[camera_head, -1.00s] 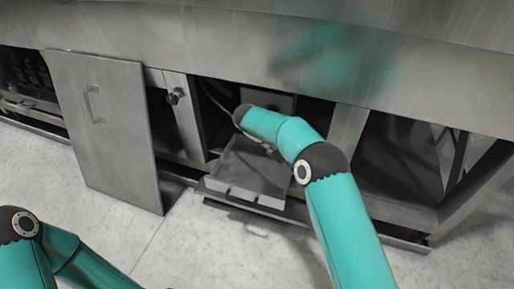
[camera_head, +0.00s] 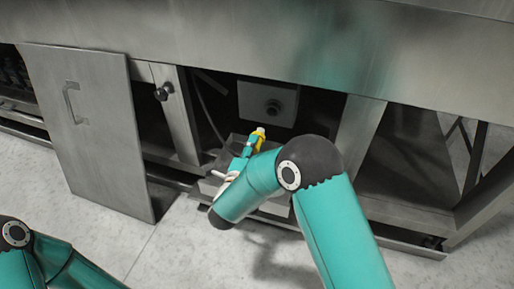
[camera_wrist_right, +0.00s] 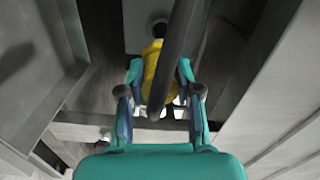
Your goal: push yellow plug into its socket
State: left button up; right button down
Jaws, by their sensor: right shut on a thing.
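The yellow plug (camera_head: 259,138) has a pale tip and sits in my right gripper (camera_head: 253,143), inside the opening under the machine. In the right wrist view the fingers of my right gripper (camera_wrist_right: 159,88) are closed on both sides of the yellow plug (camera_wrist_right: 153,72). A dark cable crosses in front of the plug there. The round socket (camera_head: 273,107) is on a grey box at the back of the opening; it also shows in the right wrist view (camera_wrist_right: 158,26), beyond the plug's tip. The plug looks apart from the socket. Only links of my left arm show; its gripper is out of view.
A grey box (camera_head: 252,96) carries the socket. A thin dark cable (camera_head: 206,108) hangs left of it. A grey panel with a handle (camera_head: 88,135) leans at left, beside a post with a knob (camera_head: 163,92). A grey post (camera_head: 357,138) bounds the opening's right.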

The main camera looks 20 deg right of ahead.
aim_at(263, 131)
jog(key=shift+w+d, duration=0.6)
jog(key=shift+d, duration=0.25)
jog(key=shift+b+x, duration=0.3)
jog(key=shift+x, duration=2.85)
jog(key=shift+d+r, duration=0.1)
jog(key=shift+s+r, duration=0.1)
jog(key=shift+x, duration=1.5)
dwell(0.3)
jog(key=c, duration=0.7)
grip_release()
jog(key=shift+p, duration=0.3)
